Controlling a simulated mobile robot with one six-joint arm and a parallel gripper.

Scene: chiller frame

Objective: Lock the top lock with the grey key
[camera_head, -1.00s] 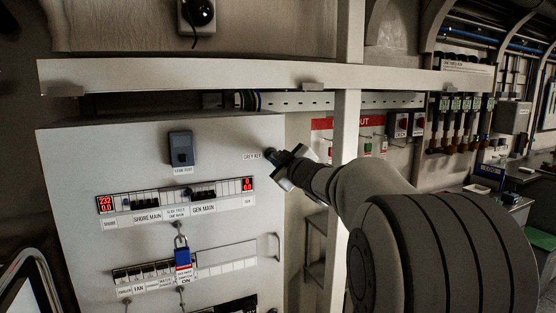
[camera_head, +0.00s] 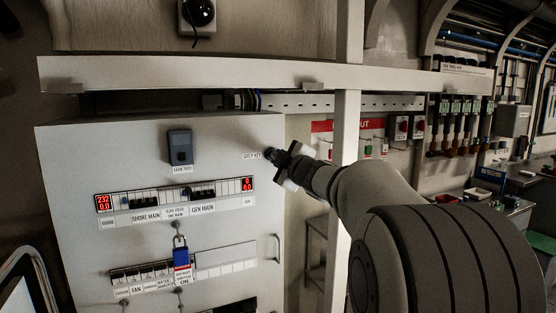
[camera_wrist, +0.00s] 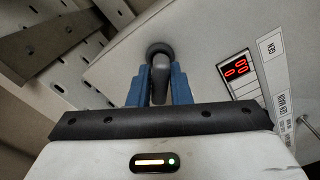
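The grey key (camera_wrist: 160,82) sits in a round dark fitting on the cabinet face in the wrist view. In the head view it shows as a small dark shape (camera_head: 271,155) beside the "GREY KEY" label. My gripper (camera_head: 283,161) reaches it from the right. Its two blue fingers (camera_wrist: 160,74) stand one on each side of the key and seem to touch it. A small round lock (camera_head: 178,226) shows on the cabinet below the upper breaker row. I cannot make out its keyhole.
A blue padlock (camera_head: 182,258) hangs on the lower breaker row. Red number displays (camera_head: 104,203) flank the upper row. A cabinet handle (camera_head: 277,248) juts out at the right. A pale upright post (camera_head: 343,160) stands behind my arm, and a beam (camera_head: 200,75) crosses above the cabinet.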

